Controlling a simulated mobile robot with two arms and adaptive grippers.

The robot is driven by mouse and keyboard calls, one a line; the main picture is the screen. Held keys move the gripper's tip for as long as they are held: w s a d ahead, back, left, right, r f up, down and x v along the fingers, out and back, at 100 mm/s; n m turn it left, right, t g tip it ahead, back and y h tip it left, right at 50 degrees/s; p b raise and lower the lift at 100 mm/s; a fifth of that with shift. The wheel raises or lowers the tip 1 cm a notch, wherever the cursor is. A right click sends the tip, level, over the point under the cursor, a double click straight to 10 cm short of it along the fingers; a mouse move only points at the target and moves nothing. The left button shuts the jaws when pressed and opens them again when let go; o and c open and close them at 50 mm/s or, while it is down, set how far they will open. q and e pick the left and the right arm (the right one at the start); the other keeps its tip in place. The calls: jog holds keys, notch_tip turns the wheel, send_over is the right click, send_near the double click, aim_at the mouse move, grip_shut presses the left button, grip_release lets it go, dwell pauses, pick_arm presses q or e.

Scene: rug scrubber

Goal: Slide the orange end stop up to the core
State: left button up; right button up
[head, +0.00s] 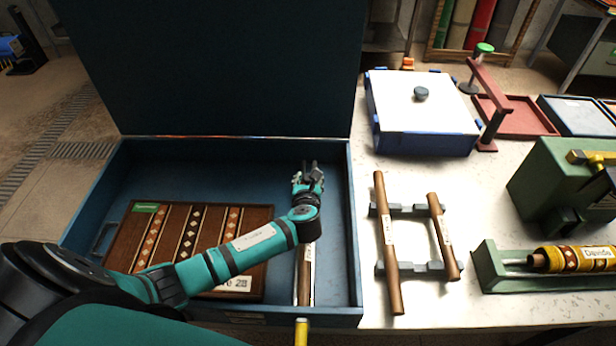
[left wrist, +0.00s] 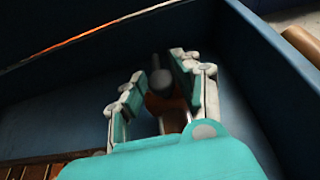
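In the head view, a brown core (head: 306,274) with a white label lies lengthwise along the right side of the open blue case (head: 354,240). My left gripper (head: 309,174) reaches over the case, past the core's far end. In the left wrist view, my left gripper's fingers (left wrist: 158,82) stand apart on either side of a grey knob (left wrist: 160,80). A dark orange-brown piece (left wrist: 168,104) shows below the knob, possibly the orange end stop; it is partly hidden. Contact between fingers and knob cannot be made out. My right gripper is not in view.
A patterned brown board (head: 155,238) lies left in the case. To the right, two brown rolls (head: 387,240) rest on a grey rack (head: 408,268). A white-and-blue box (head: 420,120) and a green machine (head: 560,180) stand further off. The case's right wall is close to my gripper.

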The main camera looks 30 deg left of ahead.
pick_arm(q)
jog(key=shift+o, duration=1.3)
jog(key=shift+s, duration=0.1)
jog(key=v, duration=1.1)
jog(key=shift+s+d+r, duration=0.15)
jog(key=shift+s+r, duration=0.1)
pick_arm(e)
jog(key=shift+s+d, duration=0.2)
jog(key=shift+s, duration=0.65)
pick_arm(q)
jog(key=shift+f, duration=0.1)
